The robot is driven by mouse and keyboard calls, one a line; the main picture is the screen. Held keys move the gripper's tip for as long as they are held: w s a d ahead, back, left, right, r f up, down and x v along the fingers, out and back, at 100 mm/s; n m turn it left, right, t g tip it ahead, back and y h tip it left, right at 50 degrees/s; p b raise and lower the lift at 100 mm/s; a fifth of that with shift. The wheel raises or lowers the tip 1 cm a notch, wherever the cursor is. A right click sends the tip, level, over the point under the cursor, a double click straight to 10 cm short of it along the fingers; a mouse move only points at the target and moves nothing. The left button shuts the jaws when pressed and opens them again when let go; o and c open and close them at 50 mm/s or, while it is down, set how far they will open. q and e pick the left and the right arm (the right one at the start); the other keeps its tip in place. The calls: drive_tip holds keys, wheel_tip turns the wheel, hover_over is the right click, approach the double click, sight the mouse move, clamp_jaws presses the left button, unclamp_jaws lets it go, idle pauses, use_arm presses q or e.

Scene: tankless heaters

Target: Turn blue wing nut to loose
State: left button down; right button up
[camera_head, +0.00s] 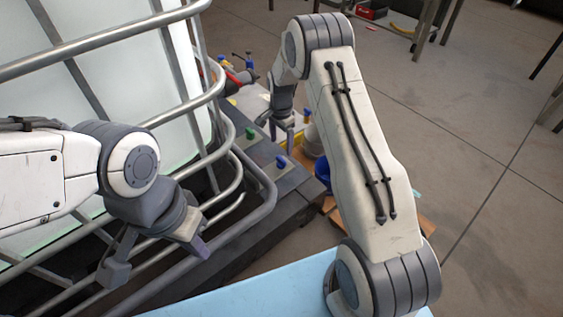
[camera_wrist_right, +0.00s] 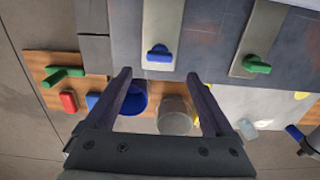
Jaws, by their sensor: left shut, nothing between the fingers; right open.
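A blue wing nut (camera_wrist_right: 159,53) sits on a pale plate on the dark grey block in the right wrist view, just beyond and between my right fingertips. My left gripper (camera_head: 155,257) is shut and empty by the metal cage rails at the left.
A green wing nut (camera_wrist_right: 257,65) is on a neighbouring plate. A wooden board holds a green piece (camera_wrist_right: 65,74) and a red piece (camera_wrist_right: 68,101). A blue container (camera_wrist_right: 134,100) and a grey cup (camera_wrist_right: 175,117) lie below the fingers. Metal cage rails (camera_head: 105,38) fill the left side.

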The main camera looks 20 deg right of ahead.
sight(281, 158)
wheel_tip(281, 158, down, 9)
drive_tip(key=b, duration=0.4)
drive_tip(key=shift+r, duration=0.1)
drive_tip(key=c, duration=1.4)
